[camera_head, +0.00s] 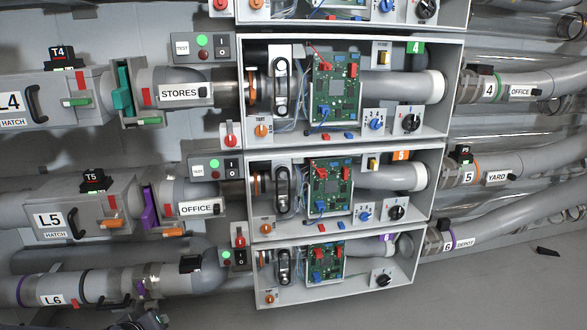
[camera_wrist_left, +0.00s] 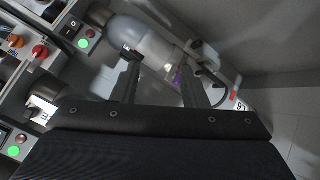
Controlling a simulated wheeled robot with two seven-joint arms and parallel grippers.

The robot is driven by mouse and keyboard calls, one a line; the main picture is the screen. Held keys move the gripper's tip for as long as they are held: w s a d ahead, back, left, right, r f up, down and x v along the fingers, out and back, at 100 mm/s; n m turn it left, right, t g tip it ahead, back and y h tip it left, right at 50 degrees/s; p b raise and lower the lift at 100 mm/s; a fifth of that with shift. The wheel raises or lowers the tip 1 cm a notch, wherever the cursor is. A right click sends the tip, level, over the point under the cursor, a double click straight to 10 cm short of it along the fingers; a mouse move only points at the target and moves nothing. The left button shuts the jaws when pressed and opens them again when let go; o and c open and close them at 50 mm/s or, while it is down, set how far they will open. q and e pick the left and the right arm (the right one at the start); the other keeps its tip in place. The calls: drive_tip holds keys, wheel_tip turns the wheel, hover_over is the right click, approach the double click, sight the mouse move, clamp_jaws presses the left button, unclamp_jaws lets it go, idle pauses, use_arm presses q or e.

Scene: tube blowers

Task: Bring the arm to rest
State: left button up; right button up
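My left gripper (camera_wrist_left: 162,72) shows in the left wrist view with its two dark fingers apart. No object is seen held between them. The grey pipe of the L6 line (camera_wrist_left: 145,42) lies beyond the fingertips; I cannot tell how far. In the head view, a dark part of what looks like my left gripper (camera_head: 140,322) shows at the bottom left edge, just below the L6 pipe (camera_head: 95,286). Most of my left arm is out of the head view. My right gripper is in neither view.
Stacked open boxes with green circuit boards (camera_head: 335,88), knobs and switches fill the middle. Labelled hatches L4 (camera_head: 60,100) and L5 (camera_head: 75,212) stand at left. Pipes run out right. A small dark piece (camera_head: 547,251) lies on the clear grey surface at lower right.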

use_arm(q)
drive_tip(key=s+d+r+m+g+h, duration=0.1)
drive_tip(key=s+d+r+m+h, duration=0.15)
drive_tip(key=s+d, duration=0.4)
drive_tip(key=s+d+r+m+g+h+p, duration=0.1)
drive_tip(key=s+d+r+m+g, duration=0.2)
drive_tip(key=s, duration=0.6)
drive_tip(key=s+d+r+m+h, duration=0.2)
drive_tip(key=s+d+r, duration=0.25)
drive_tip(key=s, duration=0.25)
wheel_tip(320, 180, up, 37)
drive_tip(key=p, duration=3.7)
drive_tip(key=shift+a, duration=0.15)
drive_tip(key=shift+n, duration=0.25)
